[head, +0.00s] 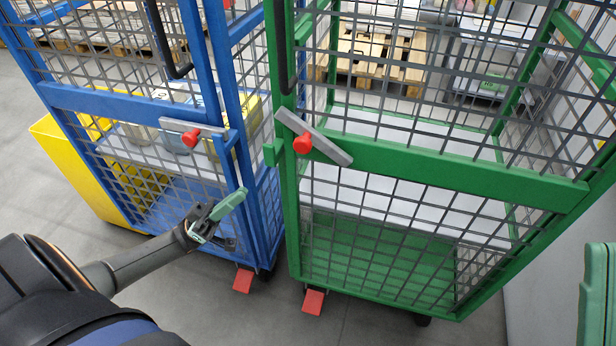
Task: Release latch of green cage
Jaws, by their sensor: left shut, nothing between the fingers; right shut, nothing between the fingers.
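The green cage (450,167) stands at centre right, its mesh door facing me. Its latch (330,147) is a grey bar with a red knob (302,143) at the left end of the green crossbar. The bar is tilted, upper end to the left over the corner post, lower end to the right. My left gripper (232,201), with green fingertips, is shut and empty in front of the blue cage, below and left of the latch and apart from it. My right gripper (597,295) shows only partly at the right edge, shut and far from the latch.
The blue cage (110,102) stands close on the left, with its own grey latch (175,125) lying nearly level. Red foot pedals (313,302) stick out low at the front. Grey floor is free in front.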

